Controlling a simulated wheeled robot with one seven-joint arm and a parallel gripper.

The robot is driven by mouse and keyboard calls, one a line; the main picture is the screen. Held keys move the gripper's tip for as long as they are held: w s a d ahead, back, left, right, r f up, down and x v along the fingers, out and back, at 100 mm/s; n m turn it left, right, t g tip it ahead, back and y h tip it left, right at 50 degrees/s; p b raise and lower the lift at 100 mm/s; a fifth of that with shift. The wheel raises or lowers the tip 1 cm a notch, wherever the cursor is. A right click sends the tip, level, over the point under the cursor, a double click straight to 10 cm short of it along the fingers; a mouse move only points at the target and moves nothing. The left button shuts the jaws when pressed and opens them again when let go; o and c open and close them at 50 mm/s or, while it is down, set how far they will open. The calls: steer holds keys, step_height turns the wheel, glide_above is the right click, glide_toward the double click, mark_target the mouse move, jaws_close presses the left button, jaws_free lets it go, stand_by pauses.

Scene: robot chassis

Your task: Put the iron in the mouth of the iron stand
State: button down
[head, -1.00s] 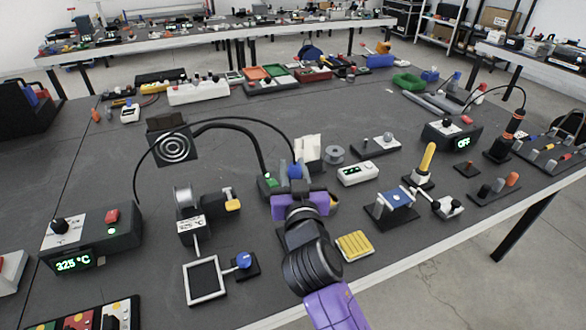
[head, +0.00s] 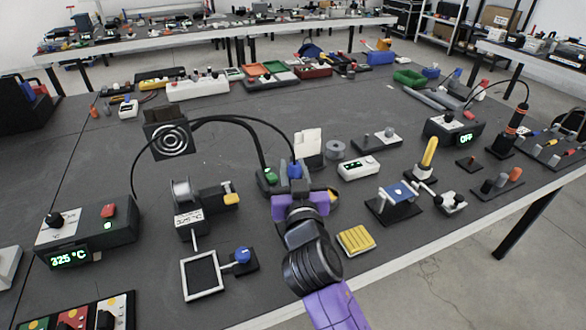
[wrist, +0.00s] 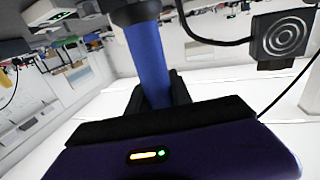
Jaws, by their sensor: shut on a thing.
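The iron has a blue handle (head: 295,170) and a black cable that arcs to the heating station (head: 88,240) reading 325 °C at the left. My gripper (head: 299,192) is shut on the iron; the wrist view shows the blue handle (wrist: 149,62) between the dark fingers, with a dark collar at its upper end. The iron's tip is hidden in both views. A stand (head: 504,144) with an orange-and-black iron stands at the right beside a second station (head: 453,132) reading OFF. I cannot clearly make out an empty iron stand; a yellow curved edge shows just behind my gripper.
Near my gripper are a solder spool holder (head: 190,205), a yellow sponge (head: 356,240), a white-topped box (head: 358,168) and a blue-topped fixture (head: 396,198). A fan unit (head: 170,140) stands at the back left.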

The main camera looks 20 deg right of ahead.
steer(key=shift+f+b, duration=0.55)
steer(key=shift+f, duration=0.05)
steer(key=c, duration=1.1)
jaws_free()
steer(key=b+v, duration=0.1)
steer(key=v, duration=0.6)
steer(key=shift+s+a, duration=0.1)
steer(key=shift+s, duration=0.25)
steer(key=shift+r, duration=0.15)
step_height(320, 180, up, 10)
steer(key=p, duration=0.7)
